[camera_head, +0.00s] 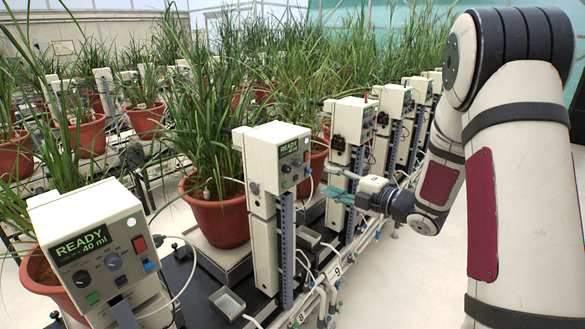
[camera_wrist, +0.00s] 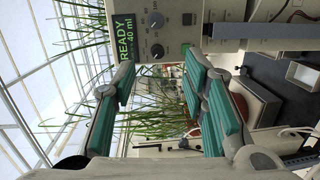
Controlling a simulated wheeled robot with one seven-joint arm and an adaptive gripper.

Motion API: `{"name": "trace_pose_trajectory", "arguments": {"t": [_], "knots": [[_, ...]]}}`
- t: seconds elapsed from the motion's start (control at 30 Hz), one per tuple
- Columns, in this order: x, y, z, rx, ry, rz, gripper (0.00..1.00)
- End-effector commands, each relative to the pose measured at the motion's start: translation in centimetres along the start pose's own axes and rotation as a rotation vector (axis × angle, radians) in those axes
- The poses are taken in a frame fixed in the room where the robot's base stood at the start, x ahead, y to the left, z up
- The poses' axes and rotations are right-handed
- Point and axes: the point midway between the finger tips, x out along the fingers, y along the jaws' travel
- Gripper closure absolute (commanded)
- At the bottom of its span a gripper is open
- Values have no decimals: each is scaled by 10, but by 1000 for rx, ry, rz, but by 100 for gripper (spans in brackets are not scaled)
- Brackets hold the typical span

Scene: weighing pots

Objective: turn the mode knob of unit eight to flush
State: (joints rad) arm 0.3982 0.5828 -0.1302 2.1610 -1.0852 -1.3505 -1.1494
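The middle cream box (camera_head: 272,160), above the "8" label (camera_head: 300,318), appears to be unit eight. Its green display reads READY, and two small dark knobs (camera_head: 291,166) sit below it. In the wrist view a sideways panel (camera_wrist: 171,36) shows READY 40 ml, with an upper knob (camera_wrist: 155,19) and a lower knob (camera_wrist: 157,51). The knob markings are too small to read, so I cannot tell which is the mode knob. My gripper (camera_head: 340,185) is open and empty, right of the box and apart from it. Its teal fingers (camera_wrist: 161,78) are spread below the knobs in the wrist view.
A nearer unit (camera_head: 95,245) showing READY 40 ml stands at lower left. Another unit (camera_head: 352,118) stands behind, by the "9" label (camera_head: 337,271). A potted plant (camera_head: 218,218) is left of the middle box. Tubes and rails run along the bench; open aisle floor lies to the right.

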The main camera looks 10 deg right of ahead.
Motion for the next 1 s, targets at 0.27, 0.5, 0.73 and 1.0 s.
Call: {"name": "trace_pose_trajectory", "arguments": {"t": [0.27, 0.5, 0.73, 1.0], "knots": [[-9, -10, -12, -38, 100, 84, 60], [22, -7, -17, -38, 102, 84, 60], [68, -3, -21, -37, 101, 84, 60], [110, 1, -24, -37, 99, 84, 60]]}}
